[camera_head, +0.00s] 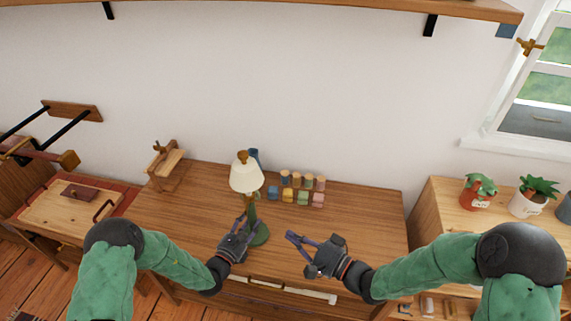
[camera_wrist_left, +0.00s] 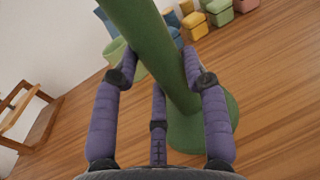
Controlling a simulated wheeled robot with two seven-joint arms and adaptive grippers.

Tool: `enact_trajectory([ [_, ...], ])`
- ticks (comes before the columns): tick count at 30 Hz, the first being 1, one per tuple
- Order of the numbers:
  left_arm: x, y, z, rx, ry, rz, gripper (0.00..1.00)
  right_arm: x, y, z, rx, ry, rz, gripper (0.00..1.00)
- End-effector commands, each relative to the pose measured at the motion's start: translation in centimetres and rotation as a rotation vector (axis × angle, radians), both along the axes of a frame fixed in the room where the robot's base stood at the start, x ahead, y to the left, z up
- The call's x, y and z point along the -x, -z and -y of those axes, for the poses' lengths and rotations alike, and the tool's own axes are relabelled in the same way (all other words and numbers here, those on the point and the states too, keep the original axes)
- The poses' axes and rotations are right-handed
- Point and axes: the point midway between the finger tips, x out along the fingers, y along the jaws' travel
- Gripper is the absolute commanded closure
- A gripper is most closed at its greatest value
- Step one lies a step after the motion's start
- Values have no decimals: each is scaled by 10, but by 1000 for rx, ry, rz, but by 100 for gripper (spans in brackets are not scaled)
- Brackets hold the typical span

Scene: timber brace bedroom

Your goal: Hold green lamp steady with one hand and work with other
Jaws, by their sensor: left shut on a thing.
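The green lamp (camera_head: 252,214) stands upright on the wooden table, with a cream shade (camera_head: 246,175) and a round green base (camera_head: 259,236). My left gripper (camera_head: 241,224) is shut on the lamp's green stem. In the left wrist view the stem (camera_wrist_left: 150,45) runs between the purple fingers, and the base (camera_wrist_left: 196,132) rests on the table beyond them. My right gripper (camera_head: 297,242) is open and empty, over the table to the right of the lamp and apart from it.
Small coloured pots or blocks (camera_head: 303,197) stand in rows behind and right of the lamp. A blue object (camera_head: 254,156) is partly hidden behind the shade. A small wooden stand (camera_head: 165,167) is at the table's back left. The table (camera_head: 365,223) is clear on the right.

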Motion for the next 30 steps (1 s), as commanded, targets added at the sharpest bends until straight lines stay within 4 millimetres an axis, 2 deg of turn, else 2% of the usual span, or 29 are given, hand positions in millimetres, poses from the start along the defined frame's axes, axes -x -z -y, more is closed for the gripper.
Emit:
enact_trajectory([
  [4, 0, 0, 0, 0, 0, 1, 100, 0, 0, 0, 0, 0, 0, 100],
  [5, 0, 0, 0, 0, 0, 1, 50, 0, 0, 0, 0, 0, 0, 100],
  [7, 0, 0, 0, 0, 0, 1, 30, 0, 0, 0, 0, 0, 0, 100],
  [8, 0, 0, 0, 0, 0, 1, 28, 0, 0, 0, 0, 0, 0, 100],
  [20, 3, 0, -2, 0, -1, 0, 28, 0, 0, 0, 0, 0, 0, 100],
  [23, 13, 0, -7, 0, -3, -1, 28, 0, 0, 0, 0, 0, 0, 100],
  [30, 55, 1, -27, 1, -5, -4, 28, 0, 0, 0, 0, 0, 0, 100],
])
